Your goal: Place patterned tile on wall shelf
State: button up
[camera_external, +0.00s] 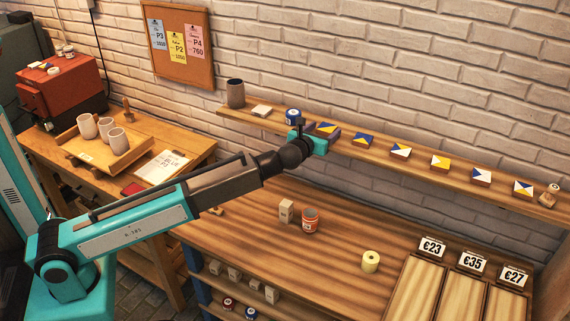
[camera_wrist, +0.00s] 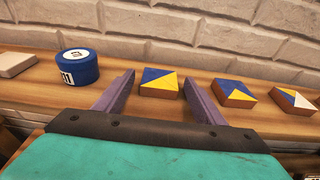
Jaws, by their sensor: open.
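The wooden wall shelf (camera_external: 400,162) runs along the brick wall and carries a row of small square patterned tiles. One blue and yellow tile (camera_wrist: 159,82) lies on the shelf between the spread fingers of my gripper (camera_wrist: 161,98); the same tile shows in the external view (camera_external: 327,128), partly hidden by the gripper (camera_external: 318,138). My gripper is open, and the fingers look apart from the tile. Another blue and yellow tile (camera_wrist: 235,93) lies just right of the right finger. A tile with white, blue and yellow parts (camera_wrist: 296,101) lies farther right.
A blue round tin (camera_wrist: 77,67) stands left of the left finger, with a pale plain tile (camera_external: 261,111) and a dark cup (camera_external: 235,93) beyond it. More patterned tiles (camera_external: 440,162) sit to the right.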

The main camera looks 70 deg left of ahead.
jog(key=shift+r, duration=0.15)
jog(key=shift+v, duration=0.9)
jog(key=b+v, duration=0.2)
jog(key=v, duration=0.8)
jog(key=shift+d, duration=0.1)
